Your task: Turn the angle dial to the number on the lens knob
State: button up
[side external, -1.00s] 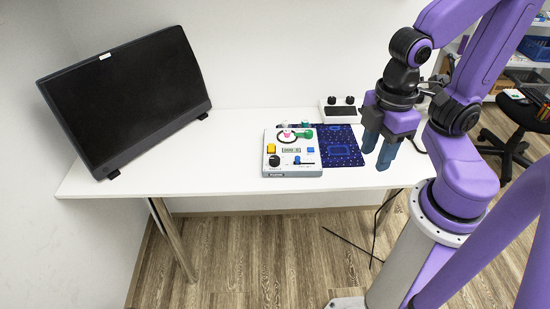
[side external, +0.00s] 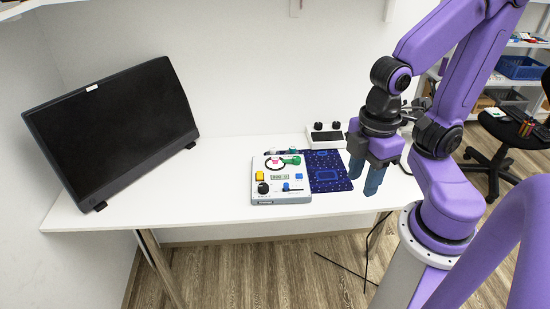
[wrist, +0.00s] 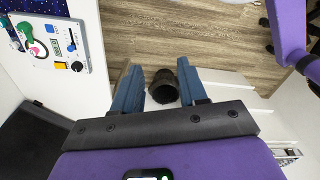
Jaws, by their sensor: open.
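A white control box (side external: 282,198) lies on the table. It carries a black knob (side external: 263,188), a yellow button (side external: 259,176), a blue slider cap (side external: 285,187), a small display, a round dial with a pink centre (side external: 275,161) and a green part (side external: 291,160). It also shows in the wrist view (wrist: 88,45). Which control is the angle dial or lens knob, and any number, is too small to tell. My gripper (side external: 364,176) is open and apart from the box, to its right and above the table. Its two blue fingers show in the wrist view (wrist: 158,92).
A second white box (side external: 325,142) with two black knobs stands behind. A dark blue patterned mat (side external: 328,172) lies beside the control box. A black monitor (side external: 115,130) stands at left. In the wrist view a dark round object (wrist: 164,87), unidentified, appears between the fingers.

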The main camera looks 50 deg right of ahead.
jog(key=o, duration=0.4)
jog(key=shift+c, duration=0.2)
jog(key=m, duration=0.6)
send_over(263, 186)
notch_tip(263, 186, down, 8)
notch_tip(263, 186, down, 18)
jog(key=shift+r, duration=0.2)
jog(key=c, duration=1)
